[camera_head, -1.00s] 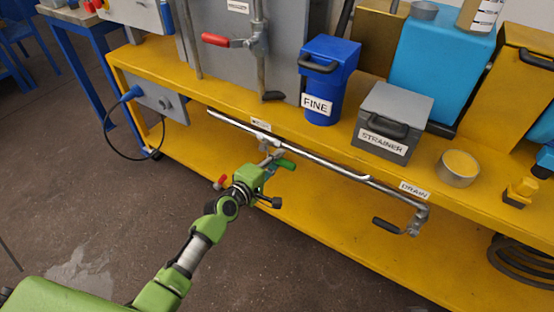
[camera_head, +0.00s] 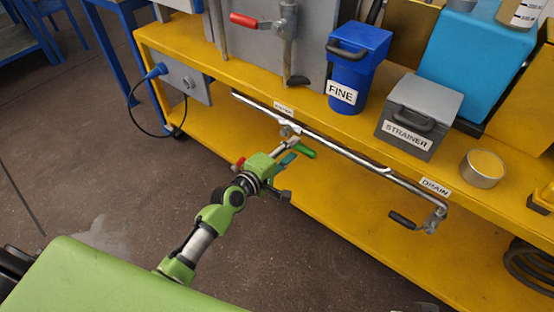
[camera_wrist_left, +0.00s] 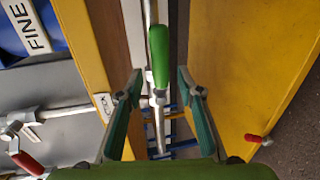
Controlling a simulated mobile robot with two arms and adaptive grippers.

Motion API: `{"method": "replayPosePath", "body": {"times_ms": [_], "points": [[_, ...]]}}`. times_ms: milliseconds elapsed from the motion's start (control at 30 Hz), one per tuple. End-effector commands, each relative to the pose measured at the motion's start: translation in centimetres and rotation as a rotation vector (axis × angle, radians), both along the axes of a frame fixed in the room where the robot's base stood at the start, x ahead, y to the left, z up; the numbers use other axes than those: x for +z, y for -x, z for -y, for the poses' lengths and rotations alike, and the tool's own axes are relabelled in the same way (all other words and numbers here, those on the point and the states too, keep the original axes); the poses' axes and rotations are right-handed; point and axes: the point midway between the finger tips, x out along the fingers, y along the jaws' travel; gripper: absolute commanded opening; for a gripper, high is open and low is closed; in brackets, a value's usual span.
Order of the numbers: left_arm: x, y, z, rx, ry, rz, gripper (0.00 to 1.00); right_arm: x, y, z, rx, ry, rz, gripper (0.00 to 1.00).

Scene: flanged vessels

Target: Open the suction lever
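A lever with a green handle (camera_head: 304,151) sits on the long metal pipe (camera_head: 335,148) along the front of the yellow bench. My left gripper (camera_head: 284,165) is just in front of it. In the left wrist view, the green handle (camera_wrist_left: 159,55) lies ahead and between the two spread fingers of the left gripper (camera_wrist_left: 161,90), with gaps on both sides. Another lever, with a red handle (camera_head: 239,164), shows just left of the gripper. No readable label says suction, so I cannot tell which lever bears that name. My right gripper is out of view.
The yellow bench (camera_head: 255,77) carries a blue FINE bin (camera_head: 352,60), a grey STRAINER box (camera_head: 420,110) and a round tin (camera_head: 482,168). A black-handled drain lever (camera_head: 403,220) hangs at the pipe's right end. A red-handled lever (camera_head: 244,20) stands above. Floor in front is clear.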

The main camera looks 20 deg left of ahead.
Motion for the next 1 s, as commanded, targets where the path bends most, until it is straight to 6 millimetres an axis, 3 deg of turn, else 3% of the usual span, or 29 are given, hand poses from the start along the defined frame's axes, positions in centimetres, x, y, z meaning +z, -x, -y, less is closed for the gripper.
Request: {"method": "replayPosePath", "body": {"times_ms": [200, 400, 1000], "points": [[0.8, 4.4, -1.7, 0.001, -0.001, -0.001, 0.34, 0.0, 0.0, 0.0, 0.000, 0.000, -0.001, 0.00], [1.5, 6.9, -2.6, 0.001, 0.000, 0.000, 0.34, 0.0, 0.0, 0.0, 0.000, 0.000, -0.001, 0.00], [1.7, 7.7, -2.9, 0.001, 0.001, 0.001, 0.34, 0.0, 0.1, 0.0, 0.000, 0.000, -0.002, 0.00]]}}
